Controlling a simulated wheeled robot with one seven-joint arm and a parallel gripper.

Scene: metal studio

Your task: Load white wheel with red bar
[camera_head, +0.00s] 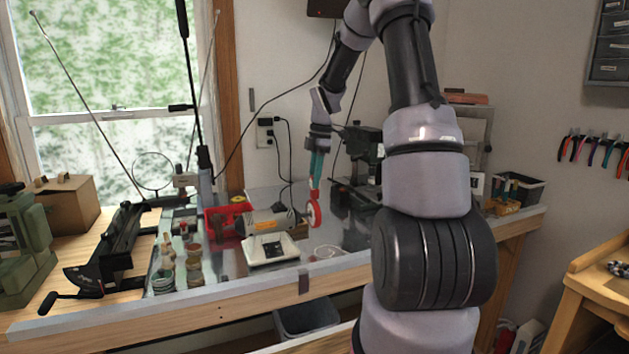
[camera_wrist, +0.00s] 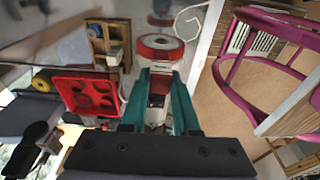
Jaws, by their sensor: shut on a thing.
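The white wheel (camera_head: 313,213) is on the right end of a bench motor (camera_head: 270,225) and shows red on its face and edge. In the wrist view the wheel (camera_wrist: 158,55) lies just beyond my fingertips, with a red band and white beside it. My gripper (camera_head: 315,181), with teal fingers, points down above the wheel. It is shut on the red bar (camera_head: 314,184), which shows at the fingertips. In the wrist view my gripper (camera_wrist: 158,82) hides most of the bar. I cannot tell whether the bar touches the wheel.
A red tray (camera_wrist: 88,95) with round wells is left of the wheel. Small jars (camera_head: 165,280) and a black lever tool (camera_head: 110,255) stand farther left. A dark machine (camera_head: 362,155) stands behind right. A pale cable (camera_head: 328,250) lies on the bench in front.

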